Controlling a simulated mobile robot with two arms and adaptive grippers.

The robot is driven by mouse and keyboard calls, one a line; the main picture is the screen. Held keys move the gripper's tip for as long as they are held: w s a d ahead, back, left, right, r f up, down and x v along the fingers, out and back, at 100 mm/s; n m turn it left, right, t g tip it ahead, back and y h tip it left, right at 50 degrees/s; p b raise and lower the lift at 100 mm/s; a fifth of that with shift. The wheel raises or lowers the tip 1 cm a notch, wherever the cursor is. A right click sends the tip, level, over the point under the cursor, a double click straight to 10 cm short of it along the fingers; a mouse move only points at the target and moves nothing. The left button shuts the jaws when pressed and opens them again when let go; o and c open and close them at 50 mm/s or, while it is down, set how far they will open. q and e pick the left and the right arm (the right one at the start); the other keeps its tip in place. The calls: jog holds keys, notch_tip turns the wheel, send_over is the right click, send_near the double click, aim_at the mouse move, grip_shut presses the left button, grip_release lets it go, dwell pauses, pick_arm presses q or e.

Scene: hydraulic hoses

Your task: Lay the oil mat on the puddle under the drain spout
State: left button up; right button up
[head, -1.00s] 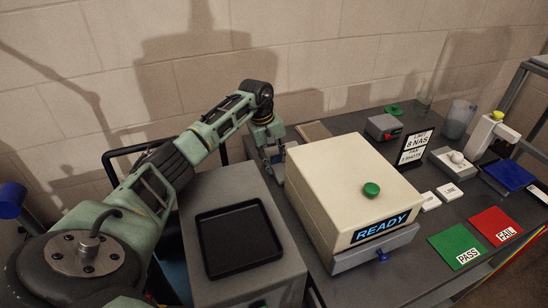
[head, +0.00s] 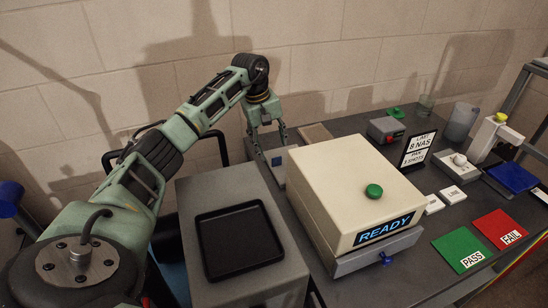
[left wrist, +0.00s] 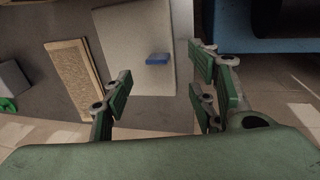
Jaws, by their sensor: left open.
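My left gripper (head: 268,144) is open and empty at the back left of the bench, left of the cream machine. In the left wrist view its fingers (left wrist: 163,82) are spread wide apart. Beyond them is a flat pale grey panel (left wrist: 125,40) with a small blue block (left wrist: 158,59) on it; the blue block also shows in the head view (head: 277,161), just below the fingers. I cannot tell whether this panel is the oil mat. I cannot make out a puddle or a drain spout. My right gripper is not in view.
The cream machine marked READY (head: 345,190) stands right of the gripper. A black tray (head: 238,238) lies on a grey cabinet (head: 190,215) in front. A tan framed board (left wrist: 76,78) lies beside the pale panel. Green (head: 460,249) and red (head: 499,230) pads lie at right.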

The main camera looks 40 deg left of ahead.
pick_arm(q)
jog(key=v, duration=0.4)
jog(key=shift+a+r, duration=0.1)
jog(key=shift+r, duration=0.15)
jog(key=shift+c, duration=0.9)
jog(key=t+h+p, duration=0.1)
jog(key=t, duration=0.1)
send_near(274, 160)
notch_tip(274, 160, down, 2)
jog(key=p+x, duration=0.1)
jog(key=x, duration=0.1)
jog(key=p+x, duration=0.1)
jog(key=x, duration=0.2)
jog(key=p+x, duration=0.1)
jog(key=x, duration=0.1)
jog(key=shift+w, duration=0.45)
jog(key=shift+w+f+p, duration=0.25)
jog(key=shift+f+p, duration=0.1)
jog(key=shift+f, duration=0.3)
jog(key=shift+c, duration=0.4)
jog(key=c, duration=0.9)
